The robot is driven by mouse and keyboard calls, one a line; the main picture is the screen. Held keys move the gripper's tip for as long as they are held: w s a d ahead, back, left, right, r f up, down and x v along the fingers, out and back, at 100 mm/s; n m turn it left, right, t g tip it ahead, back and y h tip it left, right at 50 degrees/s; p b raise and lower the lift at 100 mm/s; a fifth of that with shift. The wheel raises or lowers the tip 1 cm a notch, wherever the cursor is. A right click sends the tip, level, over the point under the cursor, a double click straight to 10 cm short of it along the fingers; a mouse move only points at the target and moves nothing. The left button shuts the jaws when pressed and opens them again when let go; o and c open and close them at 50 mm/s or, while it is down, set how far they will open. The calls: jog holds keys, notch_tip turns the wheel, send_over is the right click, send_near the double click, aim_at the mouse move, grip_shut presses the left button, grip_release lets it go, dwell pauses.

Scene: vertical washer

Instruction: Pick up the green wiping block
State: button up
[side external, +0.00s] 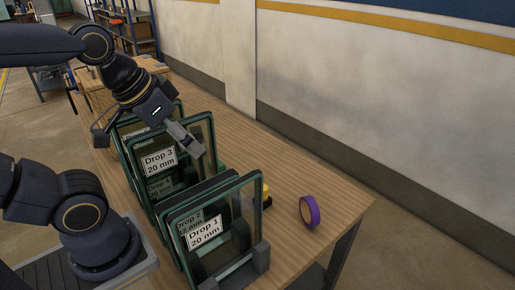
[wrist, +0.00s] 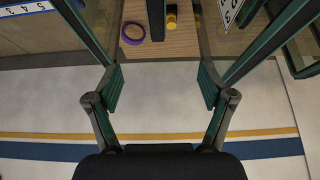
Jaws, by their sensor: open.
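My gripper (side external: 150,148) is open above the row of upright glass panes, its fingers spread wide. In the wrist view my gripper (wrist: 162,88) shows two ribbed dark-green finger pads with nothing held between them. A green-edged pane labelled Drop 3 (side external: 158,161) stands just below the gripper. A green-edged pane labelled Drop 1 (side external: 205,232) stands nearer the camera.
A purple ring-shaped object (side external: 309,211) stands on the wooden table (side external: 290,180); the ring also shows in the wrist view (wrist: 132,33). A yellow and black object (side external: 266,194) sits behind the front panes.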

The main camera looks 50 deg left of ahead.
jog(key=shift+o, duration=0.9)
